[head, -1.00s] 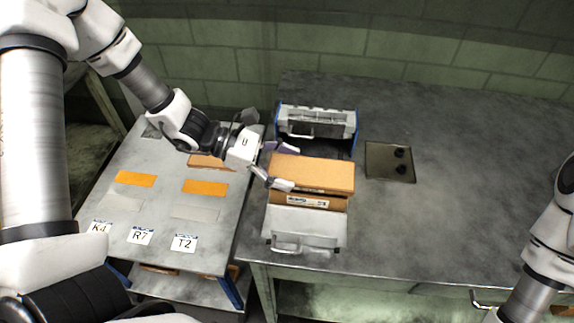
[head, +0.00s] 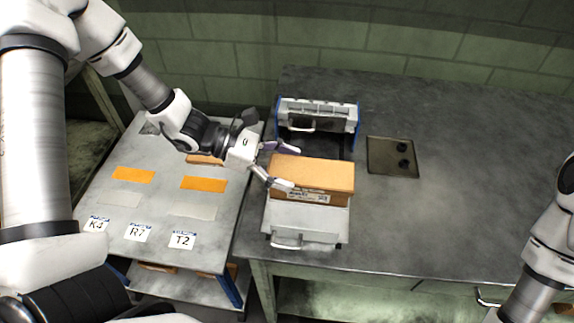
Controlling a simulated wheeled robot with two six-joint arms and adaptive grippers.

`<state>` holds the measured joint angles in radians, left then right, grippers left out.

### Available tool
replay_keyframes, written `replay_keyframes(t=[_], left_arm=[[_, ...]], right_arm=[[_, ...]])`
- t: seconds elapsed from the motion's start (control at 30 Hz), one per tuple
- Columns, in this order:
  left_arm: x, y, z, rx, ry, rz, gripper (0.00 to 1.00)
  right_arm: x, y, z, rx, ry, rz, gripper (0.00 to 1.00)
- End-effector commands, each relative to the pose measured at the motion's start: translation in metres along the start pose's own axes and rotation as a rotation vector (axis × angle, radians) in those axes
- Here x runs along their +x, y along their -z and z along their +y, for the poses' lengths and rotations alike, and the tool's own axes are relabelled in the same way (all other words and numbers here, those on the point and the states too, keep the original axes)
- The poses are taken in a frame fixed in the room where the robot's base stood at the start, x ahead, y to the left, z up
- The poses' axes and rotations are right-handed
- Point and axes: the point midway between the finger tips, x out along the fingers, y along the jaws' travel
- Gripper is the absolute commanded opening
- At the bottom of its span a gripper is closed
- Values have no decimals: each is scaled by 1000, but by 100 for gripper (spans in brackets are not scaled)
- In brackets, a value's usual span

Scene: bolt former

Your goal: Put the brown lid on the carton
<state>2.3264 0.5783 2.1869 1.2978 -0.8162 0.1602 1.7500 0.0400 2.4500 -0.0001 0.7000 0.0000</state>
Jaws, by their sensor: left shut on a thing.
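The brown lid (head: 313,172) is at the centre of the head view, directly over the brown carton (head: 325,198). Its front edge meets the upper part of the carton, just above a white label. I cannot tell whether it is fully seated. My left gripper (head: 278,166) is shut on the lid at its left end, with one finger at the back and one at the front. Most of the carton is hidden under the lid. My right gripper is out of view; only part of my right arm shows at the right edge.
The carton stands in a grey metal holder (head: 303,222) with handles, on the dark bench. A flat plate (head: 392,157) with two black knobs lies to the right. A side table (head: 150,212) at left carries orange patches and labels K4, R7 and T2.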

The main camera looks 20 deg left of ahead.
Motion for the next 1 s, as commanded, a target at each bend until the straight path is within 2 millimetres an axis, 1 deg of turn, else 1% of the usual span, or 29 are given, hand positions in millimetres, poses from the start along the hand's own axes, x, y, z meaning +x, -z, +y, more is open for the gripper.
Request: replay_keyframes(t=[0.1,0.37,0.4,0.43,0.47,0.83,0.93,1.0], left_arm=[[2,4,0,0,0,0,60],[2,4,0,0,0,0,60],[2,4,0,0,0,0,83],[2,4,0,0,0,0,94],[2,4,0,0,0,0,100],[0,3,0,0,0,-1,100],[-7,3,1,0,-1,-3,100],[-17,2,1,0,-3,-5,100]], right_arm=[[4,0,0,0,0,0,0],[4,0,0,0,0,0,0],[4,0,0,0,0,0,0],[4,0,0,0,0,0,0],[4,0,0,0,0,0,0],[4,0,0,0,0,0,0],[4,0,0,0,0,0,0],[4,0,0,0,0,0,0]])
